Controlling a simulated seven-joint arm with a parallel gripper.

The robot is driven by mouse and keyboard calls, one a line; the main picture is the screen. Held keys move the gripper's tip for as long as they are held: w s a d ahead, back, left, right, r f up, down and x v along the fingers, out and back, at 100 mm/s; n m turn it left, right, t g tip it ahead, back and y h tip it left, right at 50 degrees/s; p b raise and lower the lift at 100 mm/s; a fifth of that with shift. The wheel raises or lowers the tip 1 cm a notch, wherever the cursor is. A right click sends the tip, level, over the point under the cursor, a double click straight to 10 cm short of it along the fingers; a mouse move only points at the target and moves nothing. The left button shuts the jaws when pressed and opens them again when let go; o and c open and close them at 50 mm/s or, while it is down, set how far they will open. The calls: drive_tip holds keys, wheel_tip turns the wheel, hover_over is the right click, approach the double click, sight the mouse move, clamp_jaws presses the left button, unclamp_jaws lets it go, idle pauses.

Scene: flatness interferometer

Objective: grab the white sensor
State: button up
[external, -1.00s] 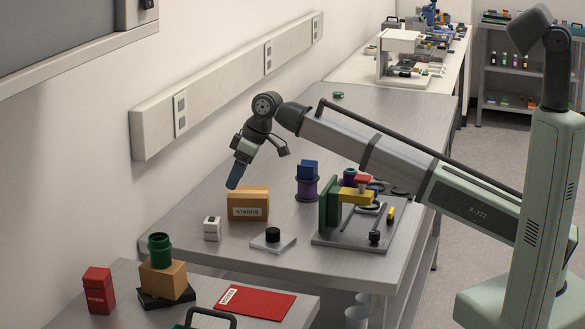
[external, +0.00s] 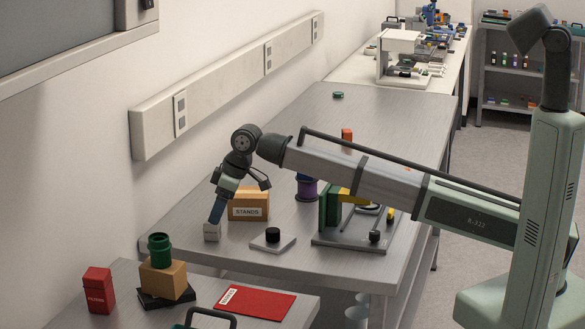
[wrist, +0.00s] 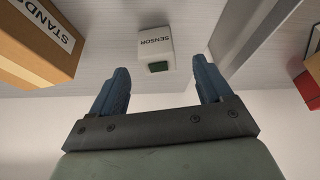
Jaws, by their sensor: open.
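The white sensor (external: 212,232) is a small white box standing on the grey bench, left of the brown STANDS box. In the wrist view the sensor (wrist: 155,42) shows its SENSOR label and a dark green window, just beyond the gap between my fingertips. My gripper (external: 215,221) points down at the sensor from above, with its blue fingers hiding part of it in the external view. The two blue fingers are apart in the wrist view (wrist: 161,70) and nothing is held. I cannot tell whether a finger touches the sensor.
The STANDS box (external: 249,212) stands close to the right of the sensor. A small plate with a black knob (external: 272,235) and a grey fixture plate (external: 350,241) lie further right. A lower front bench holds a red canister (external: 98,290) and a red folder (external: 257,302).

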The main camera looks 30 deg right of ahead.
sight(212, 228)
drive_tip(key=shift+x, duration=2.75)
drive_tip(key=shift+w, duration=0.2)
drive_tip(key=shift+c, duration=0.4)
drive_tip(key=c, duration=1.2)
